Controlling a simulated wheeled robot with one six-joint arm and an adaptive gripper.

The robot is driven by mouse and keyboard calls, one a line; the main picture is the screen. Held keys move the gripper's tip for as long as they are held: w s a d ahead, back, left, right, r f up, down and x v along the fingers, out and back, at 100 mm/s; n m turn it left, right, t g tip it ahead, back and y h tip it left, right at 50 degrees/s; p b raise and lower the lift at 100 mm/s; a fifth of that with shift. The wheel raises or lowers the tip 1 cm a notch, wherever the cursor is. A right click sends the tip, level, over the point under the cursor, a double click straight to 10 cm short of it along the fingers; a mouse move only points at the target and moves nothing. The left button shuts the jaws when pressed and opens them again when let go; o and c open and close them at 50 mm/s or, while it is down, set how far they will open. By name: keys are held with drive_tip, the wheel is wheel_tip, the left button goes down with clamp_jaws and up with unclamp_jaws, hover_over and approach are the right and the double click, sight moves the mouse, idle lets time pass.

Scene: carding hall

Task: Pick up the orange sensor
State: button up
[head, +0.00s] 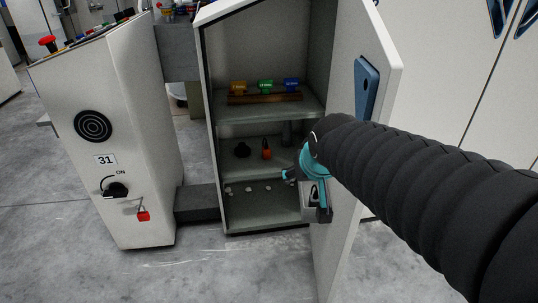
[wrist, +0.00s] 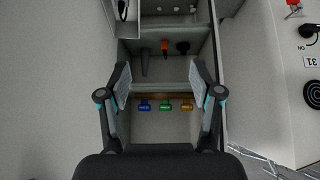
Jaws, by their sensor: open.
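The orange sensor (head: 266,154) stands on the middle shelf (head: 230,172) of an open cabinet, with a dark tip or cable at its top. It also shows in the wrist view (wrist: 164,47), which sees the cabinet upside down, near the top centre beyond the fingertips. My gripper (wrist: 159,72) is open and empty, its two fingers spread wide in front of the shelves. In the head view my gripper (head: 303,190) is at the cabinet's right side by the open door, partly hidden by my arm. The sensor is apart from the fingers.
A black object (head: 242,149) and a dark grey cone-like object (head: 287,133) flank the sensor. Yellow (head: 238,87), green (head: 265,86) and blue (head: 291,85) pieces sit on a wooden rack above. The door (head: 385,60) stands open at right. A control cabinet (head: 110,150) is left.

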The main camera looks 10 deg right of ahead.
drive_tip(key=w+f+t+b, duration=0.2)
drive_tip(key=w+f, duration=0.2)
drive_tip(key=w, duration=0.9)
drive_tip(key=t+b, duration=0.4)
drive_tip(key=b, duration=0.1)
approach(267, 152)
drive_tip(key=shift+y, duration=0.3)
drive_tip(key=x, duration=0.6)
drive_tip(key=shift+w+d+r, duration=0.2)
drive_tip(key=shift+d, duration=0.2)
drive_tip(key=shift+x, duration=2.8)
drive_tip(key=shift+s+a+f, duration=0.1)
drive_tip(key=shift+a+f, duration=0.05)
clamp_jaws()
